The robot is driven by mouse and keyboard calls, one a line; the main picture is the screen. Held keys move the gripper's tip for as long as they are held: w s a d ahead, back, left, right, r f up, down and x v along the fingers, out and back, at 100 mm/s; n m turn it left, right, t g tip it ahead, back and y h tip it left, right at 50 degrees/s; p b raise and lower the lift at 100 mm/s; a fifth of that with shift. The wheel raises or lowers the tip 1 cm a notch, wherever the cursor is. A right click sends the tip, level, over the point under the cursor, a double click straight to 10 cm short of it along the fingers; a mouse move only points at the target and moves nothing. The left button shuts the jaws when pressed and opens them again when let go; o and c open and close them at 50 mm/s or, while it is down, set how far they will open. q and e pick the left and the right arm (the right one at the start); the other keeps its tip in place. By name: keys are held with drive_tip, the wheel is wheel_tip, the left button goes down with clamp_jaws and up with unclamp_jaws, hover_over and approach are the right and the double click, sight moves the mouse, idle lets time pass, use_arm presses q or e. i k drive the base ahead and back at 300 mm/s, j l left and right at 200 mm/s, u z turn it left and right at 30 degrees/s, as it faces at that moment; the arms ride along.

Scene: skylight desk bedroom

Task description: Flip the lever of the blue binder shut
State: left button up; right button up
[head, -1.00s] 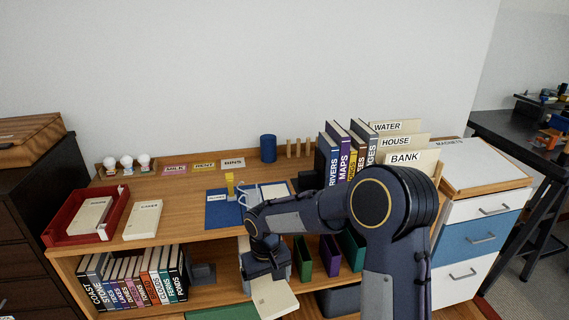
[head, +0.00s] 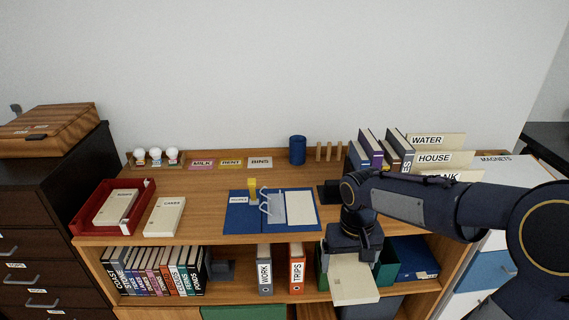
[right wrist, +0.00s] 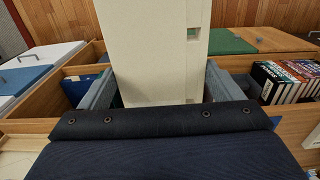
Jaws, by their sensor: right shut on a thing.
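The blue binder (head: 233,222) lies open on the desk top, with a label on its left cover and pale sheets on the right. Its metal lever and rings (head: 266,203) stand up near the middle, and a yellow piece (head: 252,184) rises at the back. My right gripper (head: 350,250) is shut on a cream box-like thing (head: 355,282) at the desk's front edge, right of the binder and apart from it. In the right wrist view the cream thing (right wrist: 155,50) sits between the two grey fingers. My left gripper is out of view.
A red tray (head: 80,222) and a cream box (head: 165,216) stand left of the binder. A blue cup (head: 297,150) is behind it. Upright books (head: 370,150) and labelled files (head: 430,160) stand at the right. The WORK (head: 264,270) and TRIPS (head: 297,268) binders stand on the shelf below.

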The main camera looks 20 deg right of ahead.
sight(251, 183)
drive_tip(key=i, duration=1.2)
